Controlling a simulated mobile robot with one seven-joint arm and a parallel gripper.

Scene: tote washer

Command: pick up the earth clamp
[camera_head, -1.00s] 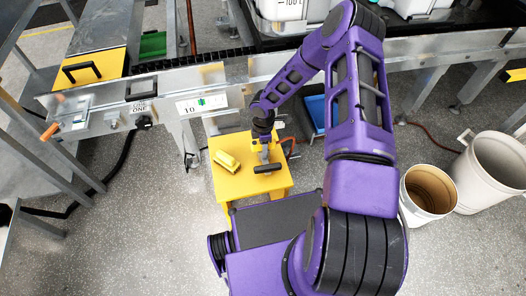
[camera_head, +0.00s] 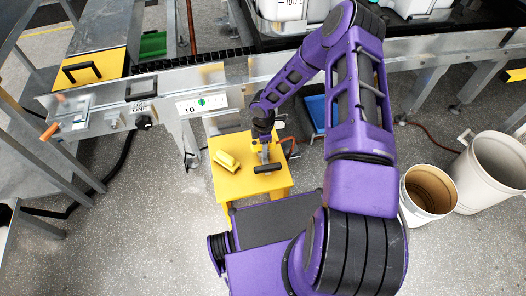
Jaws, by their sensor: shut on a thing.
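My gripper (camera_head: 264,146) points down over a small yellow stand (camera_head: 232,187) in the middle of the view. It is shut on a small greyish thing, which I take to be the earth clamp; the fingers and wrist largely hide it. I cannot tell whether it touches the stand top. A dark bar-shaped piece (camera_head: 268,169) shows just in front of the fingertips; whether it is joined to the held thing is unclear. A red-orange curved piece (camera_head: 291,142) shows just right of the gripper.
A yellow block-like object (camera_head: 227,161) lies on the stand, left of my gripper. A blue tray (camera_head: 316,113) is behind and right. A metal conveyor frame (camera_head: 235,75) runs along the back. A brown-lined bin (camera_head: 428,191) and a white bin (camera_head: 493,172) stand at right.

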